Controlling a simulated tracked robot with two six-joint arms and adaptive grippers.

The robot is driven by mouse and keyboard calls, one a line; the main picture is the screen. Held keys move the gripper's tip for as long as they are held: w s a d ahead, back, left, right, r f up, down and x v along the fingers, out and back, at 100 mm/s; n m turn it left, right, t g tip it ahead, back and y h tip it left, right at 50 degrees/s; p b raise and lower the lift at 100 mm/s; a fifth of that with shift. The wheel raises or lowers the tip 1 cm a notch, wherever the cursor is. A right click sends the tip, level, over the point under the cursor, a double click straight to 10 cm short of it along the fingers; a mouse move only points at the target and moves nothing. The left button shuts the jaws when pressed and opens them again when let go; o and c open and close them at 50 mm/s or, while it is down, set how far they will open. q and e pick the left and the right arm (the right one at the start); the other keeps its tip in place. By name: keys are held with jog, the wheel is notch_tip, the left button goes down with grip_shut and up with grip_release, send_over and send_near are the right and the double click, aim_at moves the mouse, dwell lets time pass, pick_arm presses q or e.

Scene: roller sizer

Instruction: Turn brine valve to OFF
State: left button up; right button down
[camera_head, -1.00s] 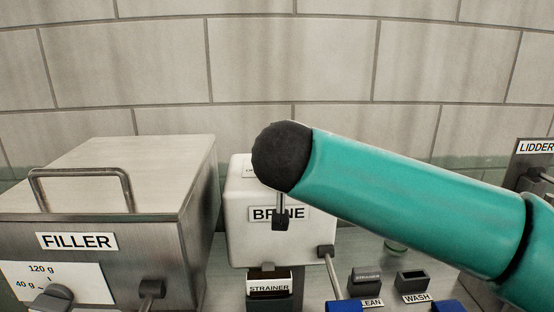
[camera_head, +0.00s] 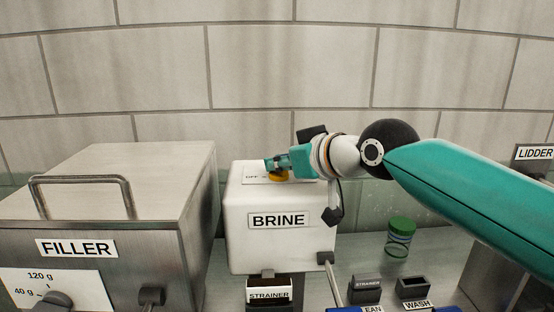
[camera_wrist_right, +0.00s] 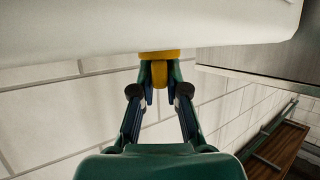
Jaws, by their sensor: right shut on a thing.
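The white box (camera_head: 243,240) labelled BRINE stands in the middle of the head view. Its yellow valve handle (camera_head: 278,179) is on top, beside a small plate (camera_head: 253,178) where the word OFF shows at the left; the rest of the plate is covered. My right gripper (camera_head: 283,164) reaches the valve from the right. In the right wrist view, the gripper (camera_wrist_right: 160,82) is shut on the yellow valve handle (camera_wrist_right: 160,56), its fingers on either side. The handle's exact angle is hard to tell. My left gripper is out of view.
The steel FILLER machine (camera_head: 115,180) stands to the left. A green-lidded jar (camera_head: 401,228) stands right of the brine box. A STRAINER holder (camera_head: 269,282) and dark holders (camera_head: 412,287) are in front. The LIDDER machine (camera_head: 522,170) is at far right. A tiled wall rises behind.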

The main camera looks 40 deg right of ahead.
jog(key=shift+n+y, duration=0.7)
jog(key=c, duration=1.2)
grip_release()
jog(key=shift+w, duration=0.1)
jog(key=v, duration=1.2)
jog(key=shift+r, duration=0.1)
